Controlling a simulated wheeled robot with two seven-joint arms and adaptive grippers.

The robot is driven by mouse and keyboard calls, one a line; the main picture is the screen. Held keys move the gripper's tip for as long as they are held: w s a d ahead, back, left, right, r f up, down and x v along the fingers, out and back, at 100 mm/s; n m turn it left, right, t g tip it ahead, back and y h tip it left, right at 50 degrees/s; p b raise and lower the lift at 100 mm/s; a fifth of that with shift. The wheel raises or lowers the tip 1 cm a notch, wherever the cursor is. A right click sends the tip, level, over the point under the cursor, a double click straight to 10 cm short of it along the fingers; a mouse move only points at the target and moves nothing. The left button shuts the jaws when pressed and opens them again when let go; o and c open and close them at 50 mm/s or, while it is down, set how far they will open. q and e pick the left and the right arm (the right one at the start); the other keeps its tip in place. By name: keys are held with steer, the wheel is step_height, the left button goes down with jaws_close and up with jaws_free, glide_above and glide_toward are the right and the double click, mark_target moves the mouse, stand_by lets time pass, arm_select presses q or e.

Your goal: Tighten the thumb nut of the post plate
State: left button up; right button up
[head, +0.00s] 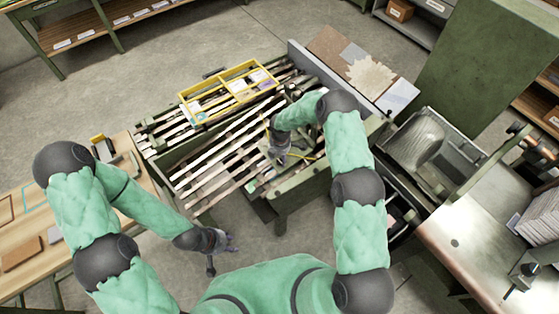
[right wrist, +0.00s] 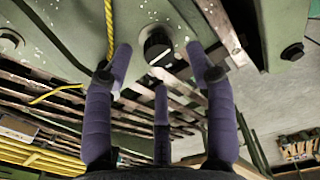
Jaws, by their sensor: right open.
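In the right wrist view a green painted post plate (right wrist: 72,25) with chipped spots fills the top. A dark round knob, which looks like the thumb nut (right wrist: 157,43), stands on it with a pale mark below. My right gripper (right wrist: 158,58) is open, with one purple finger at each side of the nut and a third below it. I see gaps between the fingers and the nut. In the head view my right gripper (head: 277,153) is over the slatted machine, where the nut is too small to make out. My left gripper (head: 212,246) hangs low over the floor, its fingers small.
A yellow cord (right wrist: 108,22) hangs beside the left finger in the wrist view. The slatted machine (head: 215,170) carries a yellow divided tray (head: 228,90). A wooden table (head: 20,215) stands at left, a metal-topped bench (head: 470,250) at right. The floor around my left gripper is clear.

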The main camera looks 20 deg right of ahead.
mark_target(280, 163)
steer(key=shift+f, duration=1.45)
steer(key=c, duration=1.1)
